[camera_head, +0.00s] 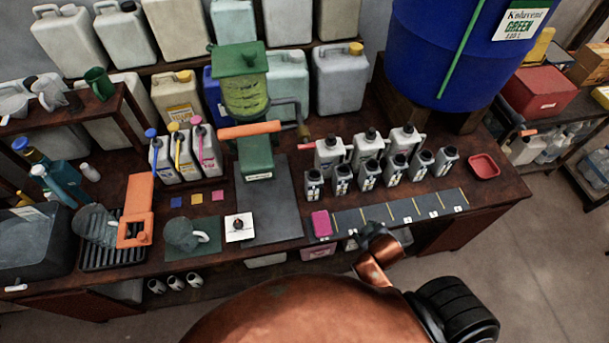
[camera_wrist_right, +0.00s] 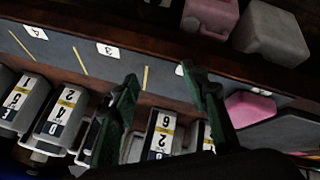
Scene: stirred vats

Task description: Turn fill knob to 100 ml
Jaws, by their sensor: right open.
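A small dark round knob on a square white plate (camera_head: 231,233) sits at the front of the bench, left of a dark grey mat (camera_head: 271,195); I take it for the fill knob. Its pointer and scale are too small to read. Behind it stands a green vat (camera_head: 240,65) with yellow-green contents and an orange bar (camera_head: 249,130) across its front. My right gripper (camera_wrist_right: 160,75) shows two green fingers, apart with nothing held, in front of the small labelled bottles (camera_wrist_right: 61,112). My left gripper is not in view.
A clear jug (camera_head: 183,236) stands just left of the knob plate. A pink block (camera_head: 321,223), also in the wrist view (camera_wrist_right: 250,108), lies beside a numbered strip (camera_head: 400,212). Grey bottles (camera_head: 330,157) crowd the bench behind it. A blue drum (camera_head: 440,60) stands behind.

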